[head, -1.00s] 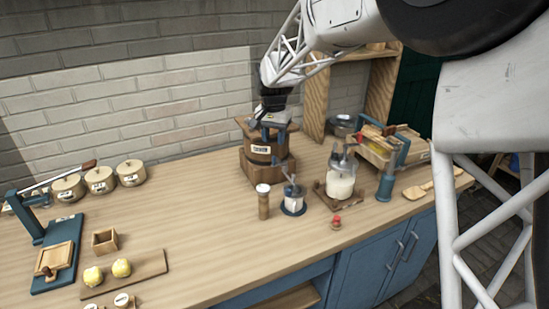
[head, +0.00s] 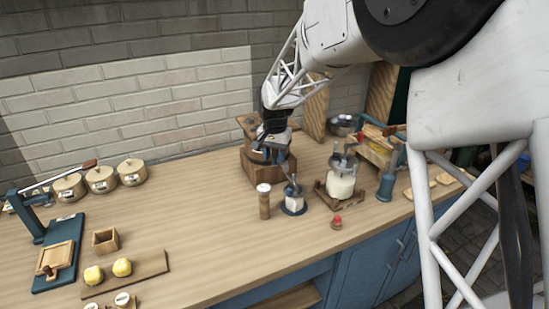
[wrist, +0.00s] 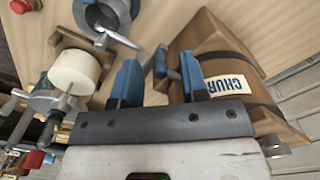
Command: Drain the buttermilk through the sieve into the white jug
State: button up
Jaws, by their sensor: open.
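The wooden churn (head: 252,168), with its label part-hidden by my gripper in the head view, stands near the wall. It shows at the right of the wrist view (wrist: 240,62), label readable as "CHUR". A dark blue tap-like handle (wrist: 160,62) sticks out from it. My gripper (wrist: 160,75) is open, its blue fingers on either side of that handle, with no clear contact. In the head view my gripper (head: 272,152) is in front of the churn. The white jug (head: 294,204) stands on a blue base, with what looks like the sieve (wrist: 100,18) over it. Any buttermilk inside the churn is hidden.
A red-topped piece (head: 337,220) lies near the front edge. A blue cup (head: 385,188) is farther right.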

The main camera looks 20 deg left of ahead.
jog(key=shift+f, duration=0.55)
jog(key=shift+c, duration=0.4)
grip_shut()
